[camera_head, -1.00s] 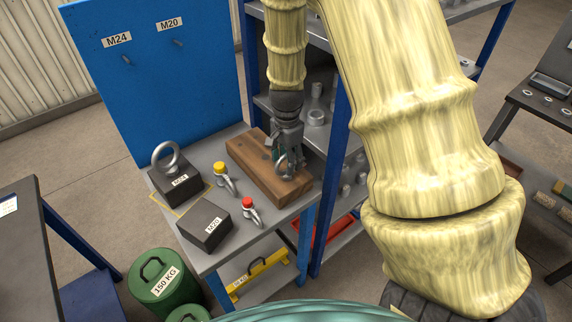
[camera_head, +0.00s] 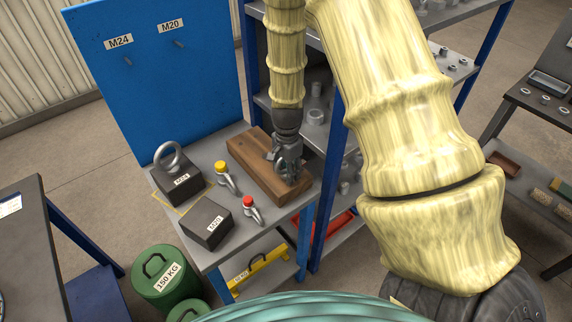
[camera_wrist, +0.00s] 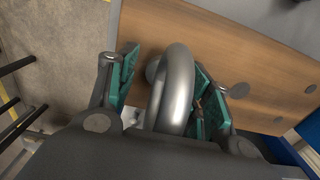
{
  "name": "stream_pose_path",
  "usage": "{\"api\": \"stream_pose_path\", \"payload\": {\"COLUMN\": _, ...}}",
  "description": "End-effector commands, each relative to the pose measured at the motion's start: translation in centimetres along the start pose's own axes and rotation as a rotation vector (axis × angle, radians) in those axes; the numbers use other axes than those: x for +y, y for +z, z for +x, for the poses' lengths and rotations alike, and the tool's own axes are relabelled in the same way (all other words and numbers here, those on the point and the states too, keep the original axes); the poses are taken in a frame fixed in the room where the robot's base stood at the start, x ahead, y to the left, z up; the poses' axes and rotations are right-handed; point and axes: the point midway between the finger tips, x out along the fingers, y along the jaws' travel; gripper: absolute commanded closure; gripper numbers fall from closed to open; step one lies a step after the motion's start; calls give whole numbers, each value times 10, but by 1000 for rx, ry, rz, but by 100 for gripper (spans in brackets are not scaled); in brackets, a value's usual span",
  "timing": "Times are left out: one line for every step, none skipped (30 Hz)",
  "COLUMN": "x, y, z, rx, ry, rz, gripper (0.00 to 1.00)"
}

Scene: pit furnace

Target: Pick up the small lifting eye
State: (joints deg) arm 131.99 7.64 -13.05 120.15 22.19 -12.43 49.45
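The small lifting eye (camera_wrist: 177,85) is a smooth grey metal ring at the wooden block (camera_wrist: 245,55), seen in the wrist view. My gripper (camera_wrist: 165,68) has its two teal-padded fingers on either side of the ring. A gap shows between the left pad and the ring; the right pad is close beside it, and I cannot tell if they touch. In the head view my gripper (camera_head: 289,166) points down at the wooden block (camera_head: 258,160), and the small eye is largely hidden by the fingers.
A larger eye (camera_head: 169,153) stands on the dark M24 block (camera_head: 178,182). The M20 block (camera_head: 207,223) has a bare top. Yellow-marked (camera_head: 222,168) and red-marked (camera_head: 248,202) shackles lie between the blocks and the wood. A blue panel (camera_head: 150,85) rises behind; a shelf post stands at right.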

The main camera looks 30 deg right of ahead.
Motion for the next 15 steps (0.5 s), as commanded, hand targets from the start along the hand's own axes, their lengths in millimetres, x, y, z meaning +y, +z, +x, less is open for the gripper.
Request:
{"api": "stream_pose_path", "payload": {"x": 0, "y": 0, "z": 0, "rx": 0, "ry": 0, "rz": 0, "gripper": 64}}
{"api": "stream_pose_path", "payload": {"x": 0, "y": 0, "z": 0, "rx": 0, "ry": 0, "rz": 0, "gripper": 70}}
{"api": "stream_pose_path", "payload": {"x": 0, "y": 0, "z": 0, "rx": 0, "ry": 0, "rz": 0, "gripper": 77}}
{"api": "stream_pose_path", "payload": {"x": 0, "y": 0, "z": 0, "rx": 0, "ry": 0, "rz": 0, "gripper": 82}}
{"api": "stream_pose_path", "payload": {"x": 0, "y": 0, "z": 0, "rx": 0, "ry": 0, "rz": 0, "gripper": 88}}
{"api": "stream_pose_path", "payload": {"x": 0, "y": 0, "z": 0, "rx": 0, "ry": 0, "rz": 0, "gripper": 95}}
{"api": "stream_pose_path", "payload": {"x": 0, "y": 0, "z": 0, "rx": 0, "ry": 0, "rz": 0, "gripper": 100}}
{"api": "stream_pose_path", "payload": {"x": 0, "y": 0, "z": 0, "rx": 0, "ry": 0, "rz": 0, "gripper": 100}}
{"api": "stream_pose_path", "payload": {"x": 0, "y": 0, "z": 0, "rx": 0, "ry": 0, "rz": 0, "gripper": 100}}
{"api": "stream_pose_path", "payload": {"x": 0, "y": 0, "z": 0, "rx": 0, "ry": 0, "rz": 0, "gripper": 100}}
{"api": "stream_pose_path", "payload": {"x": 0, "y": 0, "z": 0, "rx": 0, "ry": 0, "rz": 0, "gripper": 100}}
{"api": "stream_pose_path", "payload": {"x": 0, "y": 0, "z": 0, "rx": 0, "ry": 0, "rz": 0, "gripper": 100}}
{"api": "stream_pose_path", "payload": {"x": 0, "y": 0, "z": 0, "rx": 0, "ry": 0, "rz": 0, "gripper": 100}}
{"api": "stream_pose_path", "payload": {"x": 0, "y": 0, "z": 0, "rx": 0, "ry": 0, "rz": 0, "gripper": 100}}
{"api": "stream_pose_path", "payload": {"x": 0, "y": 0, "z": -1, "rx": 0, "ry": 0, "rz": 0, "gripper": 100}}
